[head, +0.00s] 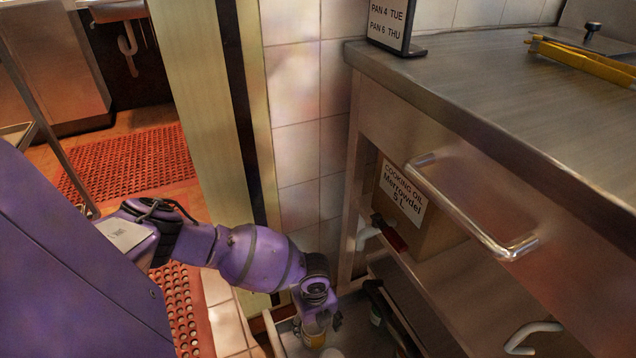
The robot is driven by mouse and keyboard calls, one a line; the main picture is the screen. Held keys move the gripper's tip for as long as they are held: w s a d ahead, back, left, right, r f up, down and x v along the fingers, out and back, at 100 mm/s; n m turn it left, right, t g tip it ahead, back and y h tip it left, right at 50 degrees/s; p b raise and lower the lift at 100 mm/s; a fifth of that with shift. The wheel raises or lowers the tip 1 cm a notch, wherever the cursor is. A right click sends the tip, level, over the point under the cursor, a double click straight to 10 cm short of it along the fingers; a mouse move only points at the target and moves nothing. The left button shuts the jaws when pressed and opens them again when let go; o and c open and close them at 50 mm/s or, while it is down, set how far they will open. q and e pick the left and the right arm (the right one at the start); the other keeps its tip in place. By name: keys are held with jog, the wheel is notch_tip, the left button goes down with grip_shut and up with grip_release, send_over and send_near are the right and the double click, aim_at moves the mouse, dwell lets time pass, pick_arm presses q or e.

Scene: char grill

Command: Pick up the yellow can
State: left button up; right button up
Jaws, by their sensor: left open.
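The gripper is open; whether the fingers touch the can cannot be told. My right gripper is not in view.
A steel counter (480,95) with a long handle (470,215) overhangs at the right. A cooking oil box (412,215) sits on a shelf below. A tiled wall (300,140) stands behind the gripper.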

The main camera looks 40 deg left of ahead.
pick_arm(q)
jog(key=f, duration=0.1)
jog(key=f+b, duration=0.1)
jog(key=f, duration=0.1)
jog(key=s+f+b, duration=0.1)
jog(key=f, duration=0.1)
jog(key=shift+f, duration=0.25)
jog(key=shift+w, duration=0.1)
jog(key=c, duration=1.2)
jog(key=shift+c, duration=1.3)
jog(key=shift+r, duration=0.15)
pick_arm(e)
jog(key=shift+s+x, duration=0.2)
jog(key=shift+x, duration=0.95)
